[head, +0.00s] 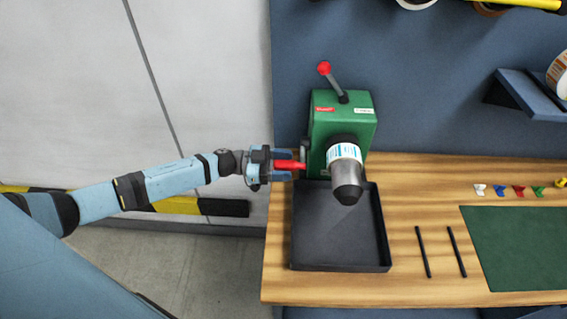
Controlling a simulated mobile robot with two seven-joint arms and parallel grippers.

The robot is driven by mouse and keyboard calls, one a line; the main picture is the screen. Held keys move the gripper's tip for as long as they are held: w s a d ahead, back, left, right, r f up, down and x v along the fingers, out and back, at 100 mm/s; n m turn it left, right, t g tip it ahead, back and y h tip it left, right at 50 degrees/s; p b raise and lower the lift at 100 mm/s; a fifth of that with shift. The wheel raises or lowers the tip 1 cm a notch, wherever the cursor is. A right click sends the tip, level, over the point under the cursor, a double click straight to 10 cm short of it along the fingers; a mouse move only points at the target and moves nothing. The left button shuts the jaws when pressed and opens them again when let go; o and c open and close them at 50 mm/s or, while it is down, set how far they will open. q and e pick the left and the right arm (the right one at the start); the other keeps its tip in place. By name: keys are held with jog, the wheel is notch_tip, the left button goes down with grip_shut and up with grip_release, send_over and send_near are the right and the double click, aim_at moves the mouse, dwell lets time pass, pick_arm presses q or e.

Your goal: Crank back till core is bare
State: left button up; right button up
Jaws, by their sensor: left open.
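The green label rewinder (325,125) stands at the back left of the wooden bench. Its dark core (347,185) points toward me, with a white and blue label band (344,153) around it near the housing. A red crank handle (290,165) sticks out on the rewinder's left side. My left gripper (283,165) is open, with its fingers on either side of the red handle; I cannot tell if they touch it. A lever with a red knob (324,68) rises from the top, leaning left. My right gripper is not in view.
A black tray (380,262) lies below the core and looks empty. Two black rods (423,252), a green mat (515,245) and several small coloured clips (518,191) lie to the right. A blue shelf (530,95) juts from the back panel.

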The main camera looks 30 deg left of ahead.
pick_arm(q)
grip_shut()
jog(key=shift+f, duration=0.15)
